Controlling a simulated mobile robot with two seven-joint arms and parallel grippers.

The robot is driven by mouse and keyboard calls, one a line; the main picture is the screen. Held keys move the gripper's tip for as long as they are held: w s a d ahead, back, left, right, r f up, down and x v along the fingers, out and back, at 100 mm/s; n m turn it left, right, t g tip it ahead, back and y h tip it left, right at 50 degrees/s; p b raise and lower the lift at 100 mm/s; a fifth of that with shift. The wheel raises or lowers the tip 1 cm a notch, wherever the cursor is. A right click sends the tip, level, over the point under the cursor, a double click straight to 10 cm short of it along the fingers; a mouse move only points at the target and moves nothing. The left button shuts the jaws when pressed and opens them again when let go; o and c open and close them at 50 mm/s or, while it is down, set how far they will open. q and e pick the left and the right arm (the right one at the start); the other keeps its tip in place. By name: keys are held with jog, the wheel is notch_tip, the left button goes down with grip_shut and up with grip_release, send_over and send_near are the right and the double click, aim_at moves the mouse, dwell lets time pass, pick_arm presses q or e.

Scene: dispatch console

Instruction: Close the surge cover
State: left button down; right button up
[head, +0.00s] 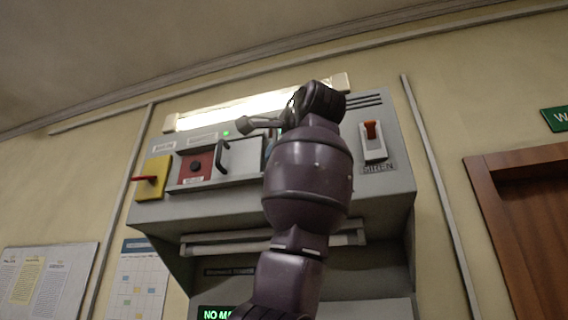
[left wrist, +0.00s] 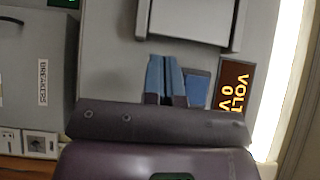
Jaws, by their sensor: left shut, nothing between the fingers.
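In the head view the surge cover (head: 240,157) looks like a pale sliding panel with a black handle (head: 222,158) at its left edge. It stands to the right, leaving the red panel with a dark round knob (head: 196,167) uncovered at left. In the left wrist view a grey-framed pale panel (left wrist: 190,22) at the top seems to be the cover's end. My left gripper (left wrist: 165,62) is shut and empty, its blue fingers together just short of that frame. In the head view my arm mostly hides the hand. My right gripper is out of view.
A yellow plate with a red lever (head: 152,178) sits left of the red panel. A siren switch (head: 372,140) is at right. A volt display (left wrist: 236,84) and a breakers door (left wrist: 38,75) show in the wrist view. A lit lamp (head: 235,112) runs along the top.

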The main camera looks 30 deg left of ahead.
aim_at(218, 167)
pick_arm(q)
jog(key=shift+p+x, duration=0.35)
jog(key=shift+x, duration=1.5)
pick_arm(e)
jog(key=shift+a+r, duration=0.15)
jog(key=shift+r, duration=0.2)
pick_arm(q)
jog(key=shift+s+a, duration=0.1)
jog(key=shift+a, duration=0.2)
jog(key=s+a, duration=0.1)
jog(key=a, duration=0.3)
jog(key=s+a+b, duration=0.1)
jog(key=a, duration=0.2)
jog(key=a+b, duration=0.1)
jog(key=a, duration=0.3)
jog(key=shift+s+a, duration=0.3)
jog(key=shift+s, duration=0.1)
jog(key=shift+a, duration=0.2)
jog(key=shift+d, duration=0.1)
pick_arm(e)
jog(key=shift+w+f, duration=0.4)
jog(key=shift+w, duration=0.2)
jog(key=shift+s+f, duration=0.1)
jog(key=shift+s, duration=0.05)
